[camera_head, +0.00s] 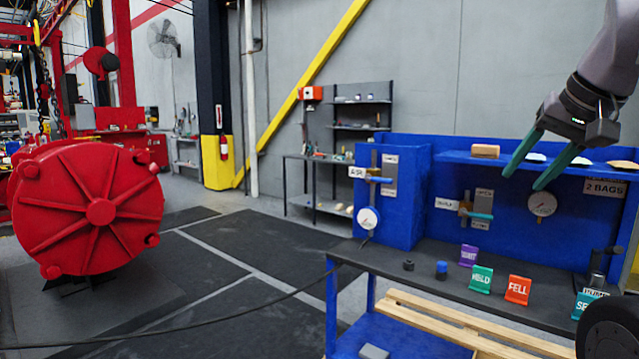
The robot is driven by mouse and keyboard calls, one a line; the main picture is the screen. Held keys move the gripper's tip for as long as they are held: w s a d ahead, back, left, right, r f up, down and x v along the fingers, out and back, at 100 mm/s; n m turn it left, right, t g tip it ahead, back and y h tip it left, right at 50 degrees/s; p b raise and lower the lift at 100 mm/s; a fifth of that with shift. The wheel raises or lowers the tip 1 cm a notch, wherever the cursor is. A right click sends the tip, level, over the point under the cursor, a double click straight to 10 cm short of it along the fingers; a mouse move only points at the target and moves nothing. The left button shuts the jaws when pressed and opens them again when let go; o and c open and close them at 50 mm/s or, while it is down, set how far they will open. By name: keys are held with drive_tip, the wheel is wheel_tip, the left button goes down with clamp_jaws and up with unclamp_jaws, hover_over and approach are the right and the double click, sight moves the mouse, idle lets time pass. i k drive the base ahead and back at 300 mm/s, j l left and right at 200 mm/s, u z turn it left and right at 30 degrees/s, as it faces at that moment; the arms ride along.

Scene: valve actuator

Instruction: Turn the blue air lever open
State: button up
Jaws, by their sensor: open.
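The blue air lever (380,180) lies roughly horizontal on a brass-coloured valve, on the front of the blue cabinet at the left of the bench. A white AIR label (357,172) is on its left, and a grey plate (390,175) with small lettering is behind it. A round gauge (368,218) sits below it. My gripper (522,181) is at the upper right, its two teal fingers apart and pointing down-left. It is empty and well to the right of the air lever, apart from it.
A second valve with a teal lever (480,215) and another gauge (542,204) are on the back panel. Coloured tags, including a red one (517,290), stand on the dark bench top (450,285). A blue shelf (460,156) holds several items. A wooden pallet (450,325) is below.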

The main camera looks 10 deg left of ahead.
sight(369, 177)
drive_tip(key=u, duration=0.25)
drive_tip(key=i+u, duration=0.25)
drive_tip(key=i, duration=0.2)
drive_tip(key=i+l+u, duration=0.25)
drive_tip(key=i, duration=0.15)
